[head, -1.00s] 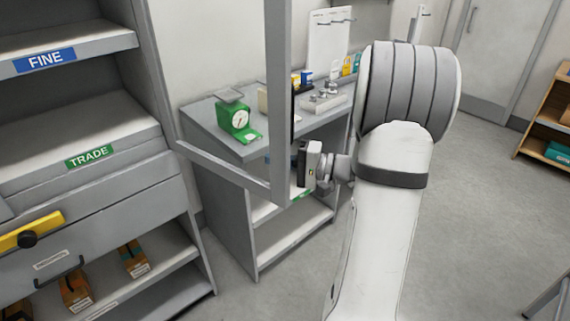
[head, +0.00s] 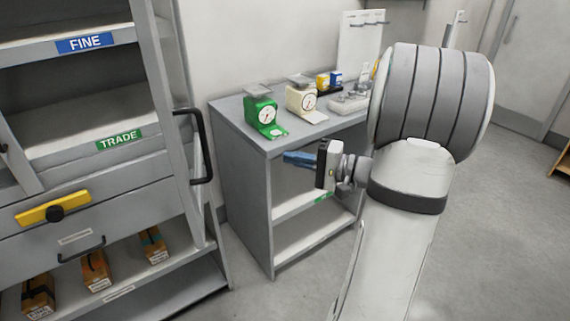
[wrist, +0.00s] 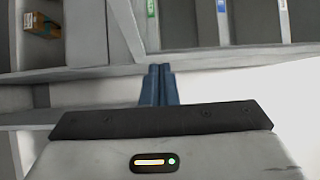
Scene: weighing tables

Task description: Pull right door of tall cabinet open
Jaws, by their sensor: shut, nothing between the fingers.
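The tall cabinet's right door (head: 168,100) is a grey frame standing out from the cabinet (head: 110,28), seen nearly edge-on. Its black bar handle (head: 207,150) shows on the door's right side. My gripper (head: 288,157) is to the right of the handle, clear of it and touching nothing. Its blue fingers are together and empty, pointing left. In the wrist view the closed fingers (wrist: 159,84) point toward grey shelving; the handle is not seen there.
A side table (head: 225,140) with a green scale (head: 264,115) and a cream scale (head: 301,98) stands close behind my gripper. Boxes (head: 95,268) lie on the cabinet's low shelf. Open floor (head: 495,220) lies at right.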

